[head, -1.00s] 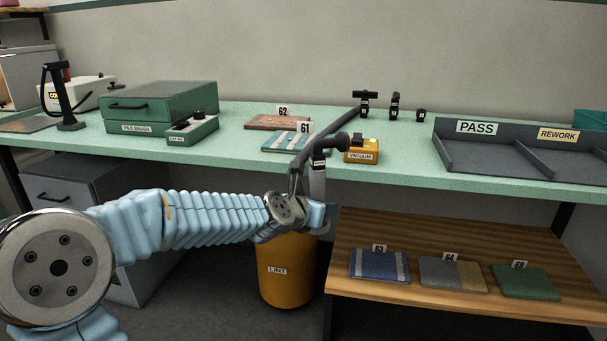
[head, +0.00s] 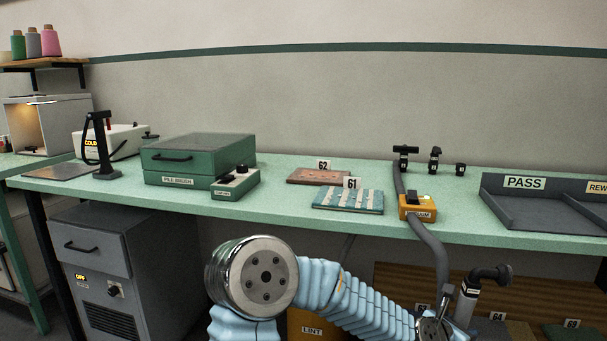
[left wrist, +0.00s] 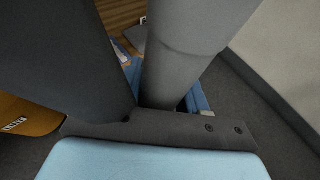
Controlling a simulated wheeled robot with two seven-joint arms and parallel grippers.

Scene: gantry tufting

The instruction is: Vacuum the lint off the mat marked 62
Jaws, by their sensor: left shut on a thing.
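The mat marked 62 (head: 318,177) is reddish brown with pale specks and lies flat at the back of the green bench (head: 280,218). My left gripper (head: 452,312) is shut on the wand, in front of the bench and well away from the mat. In the left wrist view the wand (left wrist: 185,50) fills the middle. My right gripper is not in view.
A teal striped mat marked 61 (head: 348,200) lies in front of mat 62. Three black nozzle-like pieces stand behind the vacuum. The green pile brush box (head: 195,158) is to the left, and the PASS tray (head: 545,210) to the right. A wooden shelf holds mats below.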

